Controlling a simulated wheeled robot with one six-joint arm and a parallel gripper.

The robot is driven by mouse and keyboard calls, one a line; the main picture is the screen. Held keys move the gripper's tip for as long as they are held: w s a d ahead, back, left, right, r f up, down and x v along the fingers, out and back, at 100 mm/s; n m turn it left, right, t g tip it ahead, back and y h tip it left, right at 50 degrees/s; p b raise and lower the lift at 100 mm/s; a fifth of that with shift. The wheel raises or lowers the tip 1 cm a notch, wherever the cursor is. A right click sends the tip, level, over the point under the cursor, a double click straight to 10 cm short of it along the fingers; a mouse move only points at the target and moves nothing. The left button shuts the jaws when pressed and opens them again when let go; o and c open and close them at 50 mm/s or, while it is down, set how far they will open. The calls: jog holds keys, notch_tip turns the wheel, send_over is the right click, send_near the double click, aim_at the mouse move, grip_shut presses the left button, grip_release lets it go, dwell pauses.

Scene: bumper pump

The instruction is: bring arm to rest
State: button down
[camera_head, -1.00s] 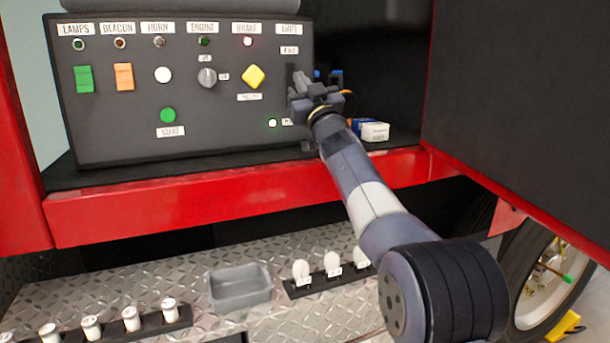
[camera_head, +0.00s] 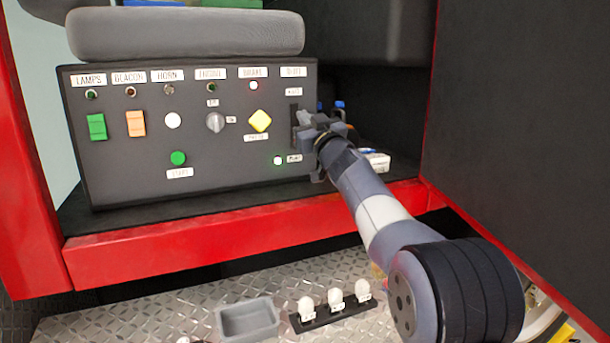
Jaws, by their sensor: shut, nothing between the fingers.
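My arm reaches up from the lower right toward the right end of a dark control panel (camera_head: 215,185). My gripper (camera_head: 303,118) is shut and empty, beside the dark slot (camera_head: 294,125) at the panel's right side. The gripper partly covers that area, and I cannot tell whether it touches the panel. The panel carries a green switch (camera_head: 97,126), an orange switch (camera_head: 135,123), a white button (camera_head: 172,120), a grey knob (camera_head: 215,122), a yellow button (camera_head: 260,121) and a green button (camera_head: 178,158).
A red beam (camera_head: 220,240) runs below the panel. A dark door panel (camera_head: 520,150) stands close on the right. A white box (camera_head: 377,161) lies behind my wrist. Below are a grey tray (camera_head: 248,320) and a black rack (camera_head: 330,315) with white pieces on the tread plate.

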jog(key=shift+r+p, duration=0.1)
jog(key=shift+p, duration=0.25)
dwell(0.3)
jog(key=s+d+f+t+y+b, duration=0.1)
jog(key=s+d+f+t+b, duration=0.2)
jog(key=s+f+b, duration=0.9)
jog(key=w+a+r+g+h+p, duration=0.1)
jog(key=w+a+r+g+p, duration=0.2)
jog(key=w+r+p, duration=0.9)
jog(key=shift+r+g+p, duration=0.3)
jog(key=shift+r+p, duration=0.15)
jog(key=shift+p, duration=0.6)
dwell(0.6)
jog(key=g+p, duration=0.1)
jog(key=p, duration=0.3)
jog(key=w+r+h+p, duration=0.1)
jog(key=p, duration=0.3)
jog(key=shift+a+r+g, duration=0.2)
jog(key=shift+r+g, duration=0.05)
jog(key=shift+g, duration=0.15)
